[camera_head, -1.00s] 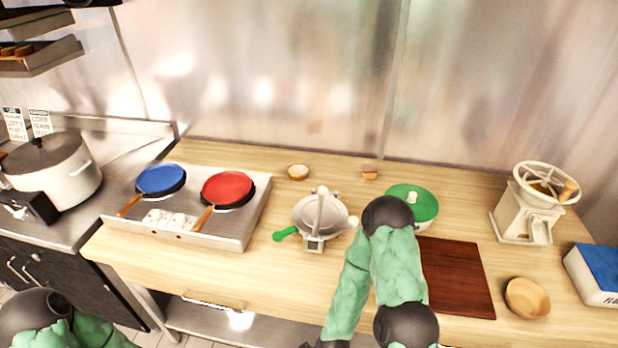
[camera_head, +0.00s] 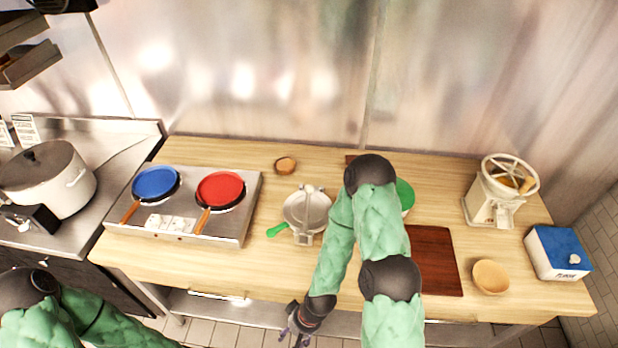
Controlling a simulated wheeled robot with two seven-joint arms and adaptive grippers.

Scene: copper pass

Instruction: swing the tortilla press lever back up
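The grey metal tortilla press (camera_head: 318,208) stands on the wooden counter, right of the griddle. A pale bar runs over its round plate from back to front, and a green handle (camera_head: 278,230) sticks out at its lower left. I cannot tell the lever's exact angle. My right gripper (camera_head: 296,336) hangs in front of the counter's front edge, below and apart from the press. It is small and dark, partly at the frame's bottom, and its finger opening is unclear. My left arm shows at the lower left, but its gripper is out of view.
A griddle (camera_head: 232,232) with a blue pan (camera_head: 155,182) and a red pan (camera_head: 220,189) stands left of the press. My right arm partly covers a green-lidded container (camera_head: 405,196). A dark red board (camera_head: 436,265), bowl (camera_head: 490,277) and mill (camera_head: 492,205) lie to the right.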

